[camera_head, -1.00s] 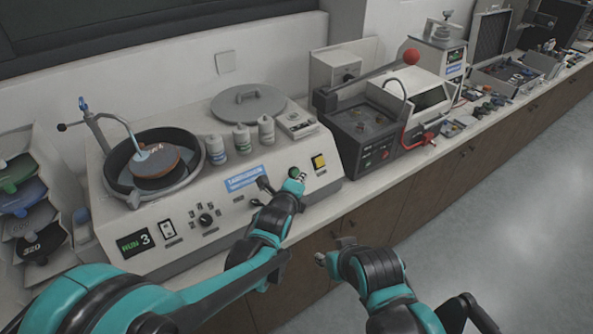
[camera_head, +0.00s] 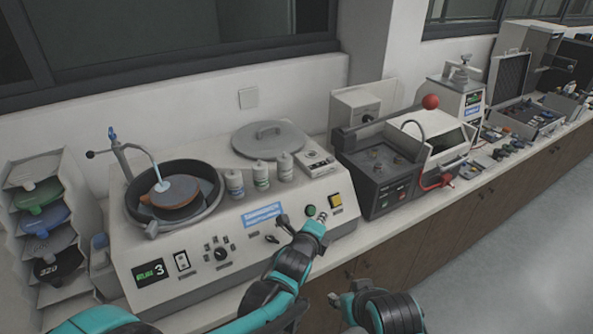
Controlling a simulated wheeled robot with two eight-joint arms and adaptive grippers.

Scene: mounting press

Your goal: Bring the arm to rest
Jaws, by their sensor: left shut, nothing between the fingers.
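My left arm comes in from the lower left, and its gripper (camera_head: 318,222) is shut with nothing in it. It is in front of the control panel of the grinding and polishing machine (camera_head: 150,298), just below the round green button (camera_head: 310,211). I cannot tell whether it touches the panel. My right gripper (camera_head: 340,300) is low in the middle of the view, in front of the cabinet and away from the machine. Its fingers are small here, and their opening is unclear.
A yellow button (camera_head: 336,200) is on the panel. A display (camera_head: 149,272) reads 3. White bottles (camera_head: 261,176) and a round grey lid (camera_head: 270,140) are on top. The floor at right is clear.

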